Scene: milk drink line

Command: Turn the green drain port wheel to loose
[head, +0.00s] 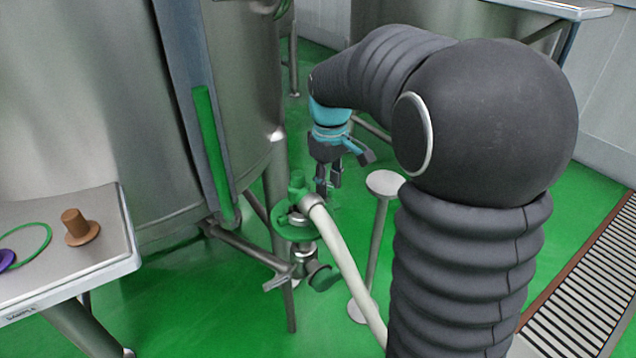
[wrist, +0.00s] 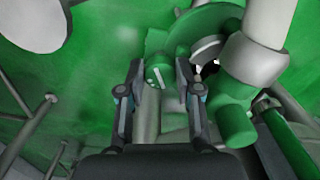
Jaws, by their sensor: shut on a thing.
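The green drain port wheel (head: 284,230) sits on the metal pipe fitting beside the tank, below a pale hose end. My gripper (head: 329,184) hangs fingers-down just right of the fitting. In the wrist view, my gripper's two fingers (wrist: 158,75) are a short way apart with a green part (wrist: 165,66) between their tips. It looks like part of the wheel, but I cannot tell its exact edge. The wheel's broad green disc (wrist: 203,22) lies above right of the fingers. The hose end and a green knob partly hide it. No loose or tight mark is readable.
The pale hose (head: 340,255) runs down from the fitting, close to my gripper. A round-topped metal stand (head: 385,183) is to its right. The steel tank (head: 245,110) rises on the left. A bench (head: 95,255) with small parts is at far left.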

